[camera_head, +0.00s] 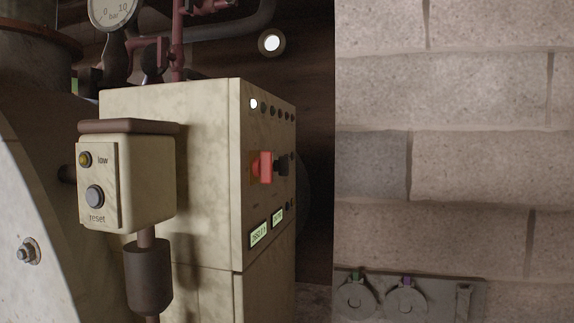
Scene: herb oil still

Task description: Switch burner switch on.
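A cream control cabinet (168,101) stands in the middle left, its narrow panel side turned to the right and seen at a steep angle. On that panel is a red switch handle (265,167) with a dark knob (283,165) just right of it. No readable label tells which is the burner switch, and I cannot tell the handle's position. A row of small lamps runs above; the leftmost lamp (253,104) glows white and the others look dark. Two lit displays (259,235) sit lower on the panel. My gripper is not in view.
A smaller box (150,180) with a "low" lamp (85,159) and a "reset" button (95,196) stands in front of the cabinet. Reddish pipes (178,45) and a gauge (112,12) are above. A block wall (480,100) with a rack (430,300) is at right.

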